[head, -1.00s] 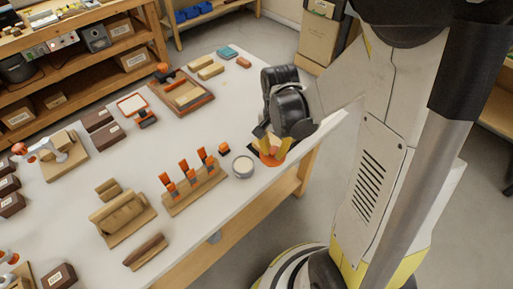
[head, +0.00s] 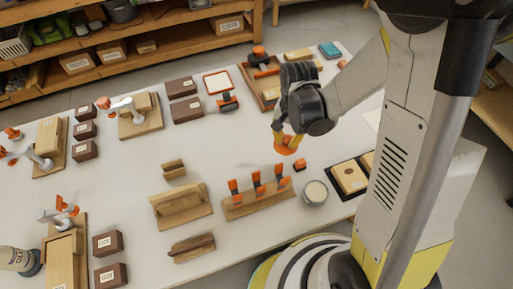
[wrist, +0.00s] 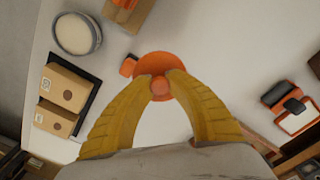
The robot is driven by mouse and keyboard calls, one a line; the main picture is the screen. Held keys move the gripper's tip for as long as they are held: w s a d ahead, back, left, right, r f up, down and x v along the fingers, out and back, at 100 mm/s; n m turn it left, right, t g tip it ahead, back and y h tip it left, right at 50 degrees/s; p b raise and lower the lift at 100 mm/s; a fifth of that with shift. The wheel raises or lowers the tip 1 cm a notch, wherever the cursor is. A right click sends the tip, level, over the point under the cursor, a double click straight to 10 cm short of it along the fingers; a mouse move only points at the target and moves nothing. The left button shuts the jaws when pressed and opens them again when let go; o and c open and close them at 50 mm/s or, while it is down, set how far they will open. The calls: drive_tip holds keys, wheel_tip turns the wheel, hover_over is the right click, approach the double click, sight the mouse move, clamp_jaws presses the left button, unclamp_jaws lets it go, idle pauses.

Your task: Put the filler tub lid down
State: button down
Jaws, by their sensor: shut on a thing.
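My gripper (head: 288,141) is over the white bench top (head: 226,152). In the wrist view its yellow fingers (wrist: 160,88) are shut on the knob of the orange filler tub lid (wrist: 168,65). In the head view the lid (head: 283,150) hangs under the fingertips; I cannot tell its exact height over the bench. The round grey filler tub (head: 315,193) stands open with pale filler inside, below and right of the lid. It also shows at the upper left in the wrist view (wrist: 77,34).
A wooden rack with orange-handled tools (head: 258,197) stands left of the tub. A small orange block (head: 300,165) lies close to the lid. A black tray with cartons (head: 349,178) is to the right. The bench left of the lid (head: 235,140) is clear.

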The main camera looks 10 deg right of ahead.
drive_tip(key=b, duration=0.2)
hover_over(259, 155)
wheel_tip(259, 155, down, 6)
drive_tip(key=shift+r, duration=0.25)
drive_tip(key=shift+f+b, duration=1.05)
drive_tip(key=shift+f, duration=0.8)
drive_tip(key=shift+f, duration=0.2)
drive_tip(key=c, duration=1.4)
unclamp_jaws()
drive_tip(key=shift+o, duration=0.2)
drive_tip(key=shift+r, duration=0.1)
